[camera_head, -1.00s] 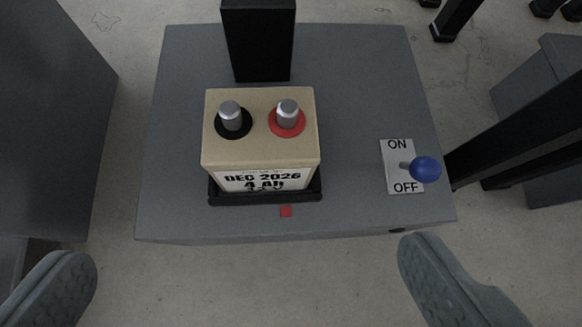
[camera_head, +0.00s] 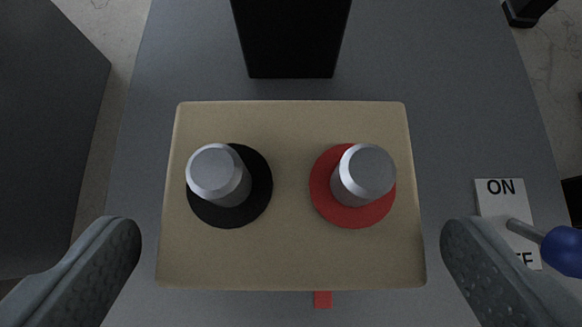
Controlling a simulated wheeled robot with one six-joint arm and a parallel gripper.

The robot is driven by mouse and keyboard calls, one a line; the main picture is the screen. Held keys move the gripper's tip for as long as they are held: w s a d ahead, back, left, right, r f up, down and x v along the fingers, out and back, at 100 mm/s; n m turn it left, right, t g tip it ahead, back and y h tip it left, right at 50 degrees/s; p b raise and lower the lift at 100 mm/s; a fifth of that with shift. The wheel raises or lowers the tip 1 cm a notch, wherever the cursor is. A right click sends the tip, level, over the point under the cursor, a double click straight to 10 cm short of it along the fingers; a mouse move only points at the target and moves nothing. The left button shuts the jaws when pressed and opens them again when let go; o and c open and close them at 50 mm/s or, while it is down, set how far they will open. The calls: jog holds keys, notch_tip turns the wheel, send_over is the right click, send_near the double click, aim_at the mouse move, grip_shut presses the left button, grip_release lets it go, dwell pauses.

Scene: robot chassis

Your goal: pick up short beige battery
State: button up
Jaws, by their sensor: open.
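The short beige battery (camera_head: 290,250) sits in the middle of the view, seen from above. It has a silver post on a black ring (camera_head: 230,186) at left and a silver post on a red ring (camera_head: 352,187) at right. My gripper (camera_head: 290,262) is open. Its two grey padded fingers stand apart to the left and right of the battery's near part, with a gap visible on each side. The battery's front label and the black tray under it are hidden from this angle.
The battery stands on a grey box top (camera_head: 450,80). A black upright post (camera_head: 291,38) rises just behind it. An ON/OFF switch with a blue knob (camera_head: 563,250) is at right, close to the right finger. A small red mark (camera_head: 322,299) lies in front.

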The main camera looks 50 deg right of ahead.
aim_at(290, 196)
jog(key=shift+x, duration=2.7)
jog(key=c, duration=1.9)
